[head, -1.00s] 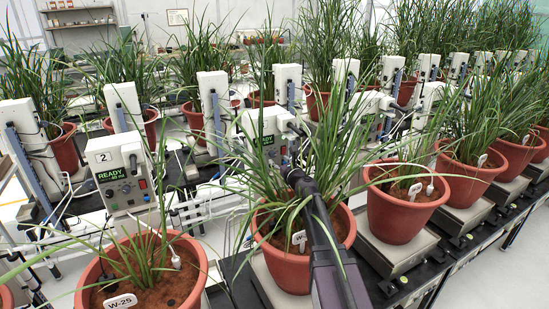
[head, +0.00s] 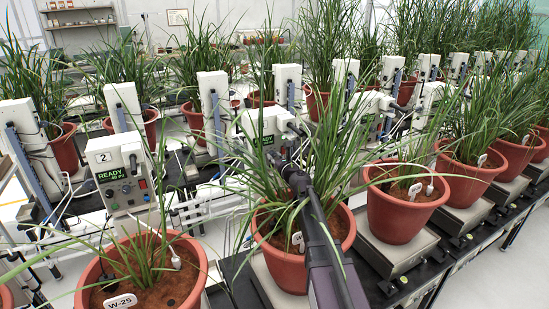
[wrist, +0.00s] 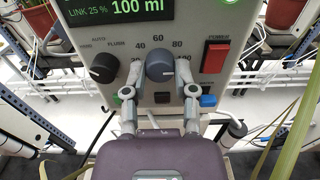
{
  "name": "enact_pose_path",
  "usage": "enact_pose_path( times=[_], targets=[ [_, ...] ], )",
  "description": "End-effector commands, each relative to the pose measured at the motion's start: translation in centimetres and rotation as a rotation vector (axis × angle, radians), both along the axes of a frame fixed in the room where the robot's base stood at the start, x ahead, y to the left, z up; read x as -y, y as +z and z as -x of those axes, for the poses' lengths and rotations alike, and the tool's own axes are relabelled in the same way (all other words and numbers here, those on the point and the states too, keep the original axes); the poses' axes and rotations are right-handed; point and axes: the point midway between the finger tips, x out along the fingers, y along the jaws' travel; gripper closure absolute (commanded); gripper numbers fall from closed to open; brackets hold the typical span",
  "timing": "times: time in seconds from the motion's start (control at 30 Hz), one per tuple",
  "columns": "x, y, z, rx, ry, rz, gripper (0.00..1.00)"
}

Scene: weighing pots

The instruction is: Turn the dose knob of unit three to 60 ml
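The dose knob (wrist: 160,67) is a grey-blue knob with a scale from 20 to 100 around it; 60 is printed straight above it. The display (wrist: 128,10) above reads 100 ml. My gripper (wrist: 159,70) has one finger on each side of the knob, with its fingers apart; firm contact is not clear. In the head view my gripper (head: 284,164) reaches the white unit (head: 256,122) behind a potted plant; leaves hide part of it and its number.
A black mode knob (wrist: 104,68) is left of the dose knob; a red power switch (wrist: 214,56) is right. A blue button (wrist: 207,100) sits below. Unit two (head: 105,155) stands to the left. Leaves (head: 255,175) of the pot (head: 285,268) surround my arm.

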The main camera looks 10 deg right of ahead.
Motion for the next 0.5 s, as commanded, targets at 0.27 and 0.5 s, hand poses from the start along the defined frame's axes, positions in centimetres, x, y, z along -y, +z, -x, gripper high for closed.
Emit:
enact_pose_path(
  times=[0.27,0.5],
  targets=[
    [0.05,0.02,-0.1,0.002,-0.001,0.006,1.0],
    [0.07,0.03,-0.12,0.017,-0.002,0.061,1.0]
  ],
)
